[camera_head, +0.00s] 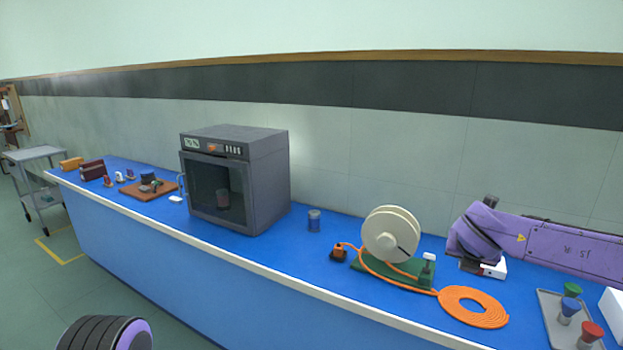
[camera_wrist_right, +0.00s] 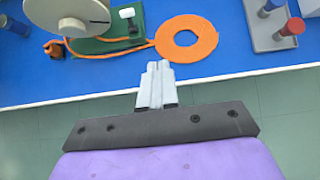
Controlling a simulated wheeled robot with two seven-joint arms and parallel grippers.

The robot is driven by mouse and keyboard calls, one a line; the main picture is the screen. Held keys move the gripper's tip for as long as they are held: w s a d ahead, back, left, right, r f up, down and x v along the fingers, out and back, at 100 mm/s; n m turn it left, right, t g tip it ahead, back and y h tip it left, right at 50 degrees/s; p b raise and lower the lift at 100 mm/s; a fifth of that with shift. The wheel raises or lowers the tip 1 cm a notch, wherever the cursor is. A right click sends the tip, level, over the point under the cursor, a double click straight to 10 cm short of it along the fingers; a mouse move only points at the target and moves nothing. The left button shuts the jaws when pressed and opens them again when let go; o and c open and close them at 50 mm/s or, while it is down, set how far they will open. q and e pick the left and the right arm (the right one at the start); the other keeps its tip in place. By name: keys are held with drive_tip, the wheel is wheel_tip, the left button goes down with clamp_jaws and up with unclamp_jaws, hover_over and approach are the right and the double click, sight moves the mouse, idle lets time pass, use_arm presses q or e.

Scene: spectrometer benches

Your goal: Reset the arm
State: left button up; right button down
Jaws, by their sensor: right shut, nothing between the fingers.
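My right arm (camera_head: 545,240) is purple and comes in from the right over the blue bench in the head view. My right gripper (camera_wrist_right: 156,85) shows in the right wrist view with its two grey fingers together and nothing between them. Its fingertips appear just in front of the orange cable coil (camera_wrist_right: 187,38), near the bench's front edge. My right gripper's fingers cannot be made out in the head view. A black and purple part of my own body (camera_head: 105,333) shows at the bottom left. My left gripper is not in view.
The blue bench (camera_head: 270,268) carries a grey oven (camera_head: 270,185), a small jar (camera_head: 314,220), a cream reel (camera_head: 385,232) on a green base, an orange coil (camera_head: 472,307) and a grey tray (camera_head: 549,306) with coloured-top pieces. A trolley (camera_head: 35,155) stands at far left.

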drive_tip(key=s+a+f+n, duration=0.2)
drive_tip(key=s+f+n, duration=0.2)
drive_tip(key=f+n, duration=0.35)
drive_tip(key=s+a+f+n+t+b, duration=0.1)
drive_tip(key=s+a+f+n, duration=0.15)
drive_tip(key=f+n, duration=0.5)
drive_tip(key=s+a+f+n, duration=0.2)
drive_tip(key=s+f+n, duration=0.2)
drive_tip(key=f+n, duration=0.35)
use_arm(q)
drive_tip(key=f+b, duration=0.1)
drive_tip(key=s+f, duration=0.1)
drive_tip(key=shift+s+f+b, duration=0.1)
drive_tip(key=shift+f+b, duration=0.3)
use_arm(e)
drive_tip(key=s+f+n+g, duration=0.1)
drive_tip(key=s+f+n, duration=0.3)
drive_tip(key=s, duration=0.6)
drive_tip(key=s+d+f+n+g, duration=0.1)
drive_tip(key=s+f+n, duration=0.3)
drive_tip(key=s+f, duration=0.5)
drive_tip(key=s+d+f+n+g, duration=0.1)
drive_tip(key=s+f+n+g, duration=0.2)
drive_tip(key=s+f, duration=0.4)
drive_tip(key=s+n, duration=0.1)
drive_tip(key=s, duration=0.4)
drive_tip(key=shift+s+d+f+y, duration=0.25)
drive_tip(key=shift+s+y, duration=0.05)
drive_tip(key=shift+y, duration=0.1)
drive_tip(key=shift+n, duration=0.25)
